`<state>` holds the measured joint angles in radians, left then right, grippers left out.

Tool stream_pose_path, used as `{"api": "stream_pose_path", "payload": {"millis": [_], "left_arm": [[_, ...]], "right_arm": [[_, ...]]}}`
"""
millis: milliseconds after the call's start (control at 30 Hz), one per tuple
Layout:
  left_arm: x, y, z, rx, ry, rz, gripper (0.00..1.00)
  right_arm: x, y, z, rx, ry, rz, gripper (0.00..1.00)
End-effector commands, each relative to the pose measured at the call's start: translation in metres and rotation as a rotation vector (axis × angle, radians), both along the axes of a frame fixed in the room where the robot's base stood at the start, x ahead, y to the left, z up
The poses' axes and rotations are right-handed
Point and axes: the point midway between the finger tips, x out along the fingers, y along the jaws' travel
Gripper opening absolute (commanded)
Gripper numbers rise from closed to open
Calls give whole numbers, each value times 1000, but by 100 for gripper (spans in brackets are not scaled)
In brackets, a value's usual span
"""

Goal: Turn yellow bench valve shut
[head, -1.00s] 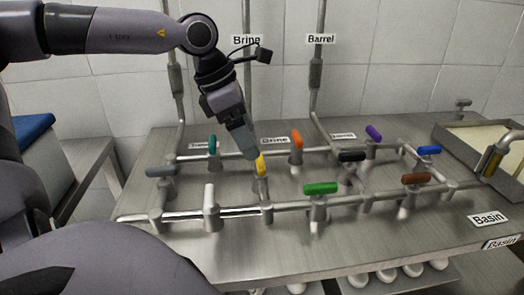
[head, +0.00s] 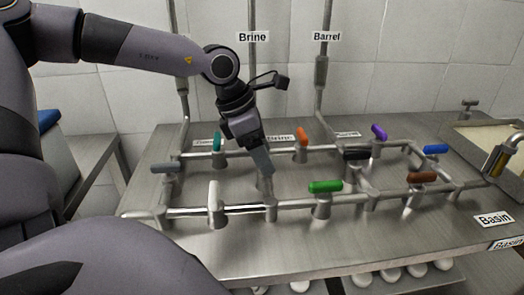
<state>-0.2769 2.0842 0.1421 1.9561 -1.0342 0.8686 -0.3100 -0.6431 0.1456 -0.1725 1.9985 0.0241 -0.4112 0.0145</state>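The yellow valve handle is hidden in the head view behind the fingers of my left gripper (head: 262,161). The grey stem and pipe joint of that valve (head: 269,192) show just below the fingertips, between the white and green valves. My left gripper points down, tilted, with its fingertips at the handle's place. I see the fingers edge-on, so I cannot tell whether they are open, shut or touching the handle. My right gripper is not in view.
Close by on the pipes are a white handle (head: 214,196), a green handle (head: 325,186), a teal handle (head: 217,141) and an orange handle (head: 302,136). Vertical pipes rise behind the steel bench (head: 330,245). A basin (head: 468,143) stands at the right.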

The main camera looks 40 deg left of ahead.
Motion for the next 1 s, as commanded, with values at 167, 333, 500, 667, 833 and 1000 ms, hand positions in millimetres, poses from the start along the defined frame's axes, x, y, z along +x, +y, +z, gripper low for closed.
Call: {"api": "stream_pose_path", "payload": {"millis": [167, 333, 500, 667, 833, 1000], "left_arm": [[0, 0, 0, 0, 0, -1, 37], [0, 0, 0, -1, -1, -21, 38], [1, 1, -1, -2, 0, -87, 38], [1, 1, -1, -2, 1, -198, 38], [2, 2, -2, -3, 1, -352, 38], [3, 2, -2, -2, 2, -514, 38]], "right_arm": [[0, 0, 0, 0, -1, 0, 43], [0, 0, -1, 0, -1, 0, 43], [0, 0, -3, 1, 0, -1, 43], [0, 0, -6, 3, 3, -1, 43], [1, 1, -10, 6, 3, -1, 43], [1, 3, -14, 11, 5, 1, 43]]}}
